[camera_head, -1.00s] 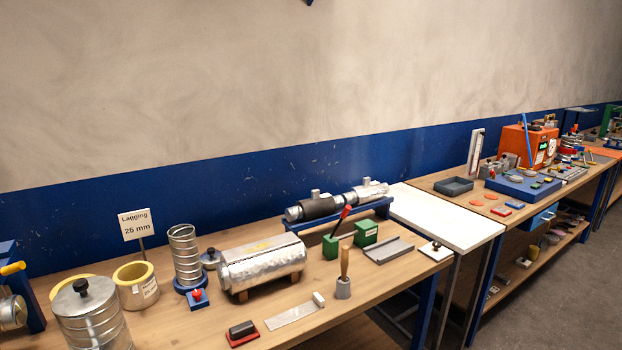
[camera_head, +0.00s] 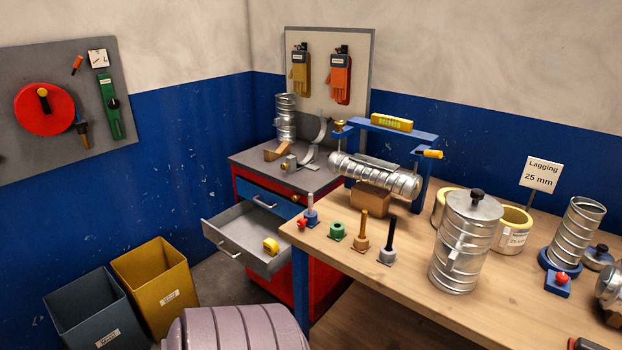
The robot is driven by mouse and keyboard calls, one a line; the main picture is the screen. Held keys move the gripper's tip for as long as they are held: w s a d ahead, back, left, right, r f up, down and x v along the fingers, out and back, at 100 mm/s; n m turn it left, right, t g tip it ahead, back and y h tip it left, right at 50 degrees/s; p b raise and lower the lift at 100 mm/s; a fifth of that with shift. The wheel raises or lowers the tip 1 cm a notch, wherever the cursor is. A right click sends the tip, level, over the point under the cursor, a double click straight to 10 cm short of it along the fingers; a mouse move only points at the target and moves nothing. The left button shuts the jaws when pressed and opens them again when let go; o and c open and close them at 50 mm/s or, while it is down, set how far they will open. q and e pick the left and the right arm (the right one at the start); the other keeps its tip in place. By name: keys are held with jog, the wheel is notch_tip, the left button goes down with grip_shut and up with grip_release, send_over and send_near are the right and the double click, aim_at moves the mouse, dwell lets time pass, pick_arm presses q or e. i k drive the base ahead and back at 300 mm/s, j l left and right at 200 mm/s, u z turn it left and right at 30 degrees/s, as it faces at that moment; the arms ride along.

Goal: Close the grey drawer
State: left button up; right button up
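The grey drawer (camera_head: 222,232) is pulled out to the left from a red cabinet (camera_head: 322,287) in the corner. It has a metal handle (camera_head: 229,250) on its front, and a small yellow roll (camera_head: 271,246) lies inside it. A blue drawer (camera_head: 267,197) just above it looks shut. The wooden workbench hides part of the cabinet's right side. Neither of my grippers is in view.
The workbench (camera_head: 400,285) with spiral duct pieces stands to the right of the cabinet. A yellow bin (camera_head: 155,275) and a dark grey bin (camera_head: 85,310) stand left of the drawer. A ribbed pinkish-grey duct (camera_head: 235,330) fills the bottom foreground.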

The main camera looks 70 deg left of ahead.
aim_at(240, 231)
jog(key=u, duration=2.85)
jog(key=i+j+z, duration=0.15)
jog(key=i+z, duration=0.2)
jog(key=i, duration=0.15)
jog(key=i+j+z, duration=0.3)
jog(key=i, duration=0.2)
